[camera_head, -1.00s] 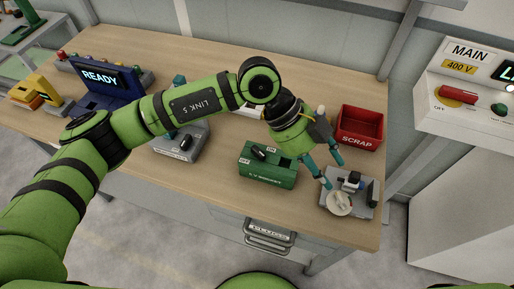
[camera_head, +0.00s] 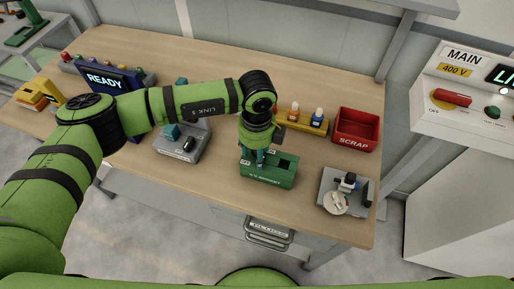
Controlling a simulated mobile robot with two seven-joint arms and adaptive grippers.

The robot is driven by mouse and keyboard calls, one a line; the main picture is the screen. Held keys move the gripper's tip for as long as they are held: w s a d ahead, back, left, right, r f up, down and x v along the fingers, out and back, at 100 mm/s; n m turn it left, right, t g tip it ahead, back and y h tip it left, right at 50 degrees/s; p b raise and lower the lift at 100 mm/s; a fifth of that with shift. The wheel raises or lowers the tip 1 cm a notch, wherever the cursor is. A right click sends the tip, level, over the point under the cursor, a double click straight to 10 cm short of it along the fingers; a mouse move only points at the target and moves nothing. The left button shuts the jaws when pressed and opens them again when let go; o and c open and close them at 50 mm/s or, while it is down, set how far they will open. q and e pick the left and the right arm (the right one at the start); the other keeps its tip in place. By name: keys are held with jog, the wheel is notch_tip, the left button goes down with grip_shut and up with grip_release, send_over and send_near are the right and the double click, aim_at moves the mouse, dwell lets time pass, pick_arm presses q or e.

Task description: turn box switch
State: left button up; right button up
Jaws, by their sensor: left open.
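A green box (camera_head: 282,177) with white lettering on its front sits near the front edge of the workbench. A dark switch knob showed on its top left earlier; my left gripper and wrist now hide it. A dark recess shows on the box's top right. My left gripper (camera_head: 257,157) points down over the left part of the box top, its teal fingers apart. I cannot tell whether the fingers touch the knob. My right gripper is out of view.
A grey device with a white disc (camera_head: 336,203) stands right of the box, with a red SCRAP bin (camera_head: 356,130) behind. A yellow rack (camera_head: 313,125) is at the back. A grey fixture (camera_head: 181,143) stands left. A MAIN panel (camera_head: 465,92) is far right.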

pick_arm(q)
grip_shut()
jog(key=shift+f+m+b, duration=0.2)
jog(key=shift+m+b, duration=0.3)
jog(key=shift+b, duration=0.45)
jog(key=m+b, duration=0.3)
jog(key=b, duration=0.1)
jog(key=m+b, duration=0.3)
jog(key=b, duration=0.2)
jog(key=m+b, duration=0.3)
jog(key=b, duration=0.1)
jog(key=shift+w+a+b, duration=0.15)
jog(key=shift+a+b, duration=0.15)
jog(key=shift+r+m+b, duration=0.2)
jog(key=shift+m+b, duration=0.8)
jog(key=shift+b, duration=0.2)
grip_release()
